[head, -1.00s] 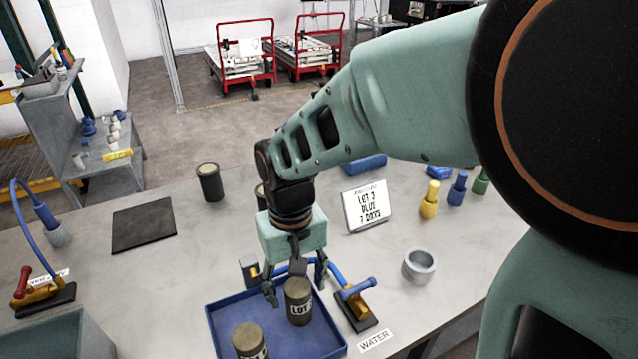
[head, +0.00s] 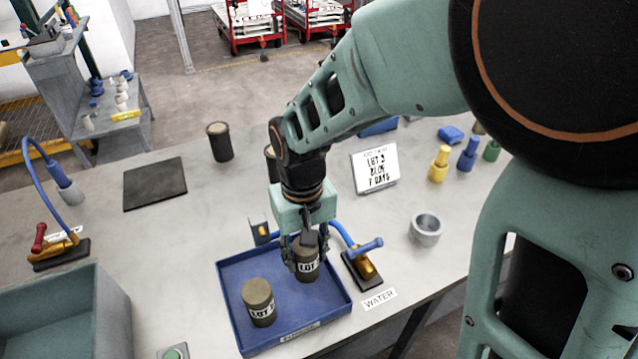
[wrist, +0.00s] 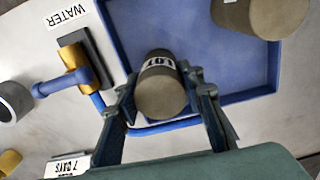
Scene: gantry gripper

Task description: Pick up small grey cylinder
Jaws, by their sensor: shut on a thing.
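A small grey cylinder with a white LOT label (head: 307,266) stands in the blue tray (head: 232,300), near its back right corner. My gripper (head: 306,250) has come down over it, with a finger on either side. In the wrist view my gripper (wrist: 162,92) is shut on this cylinder (wrist: 160,95). I cannot tell whether the cylinder still touches the tray floor. A second grey cylinder with a LOT label (head: 259,302) stands upright in the tray, to the front left. It shows at the top of the wrist view (wrist: 262,15).
A valve with a blue handle (head: 365,262) and a WATER label (head: 379,299) are right of the tray. A grey ring (head: 425,230) is farther right. A sign (head: 375,167) and dark cylinders (head: 219,142) stand behind. A grey-green bin (head: 75,320) is at front left.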

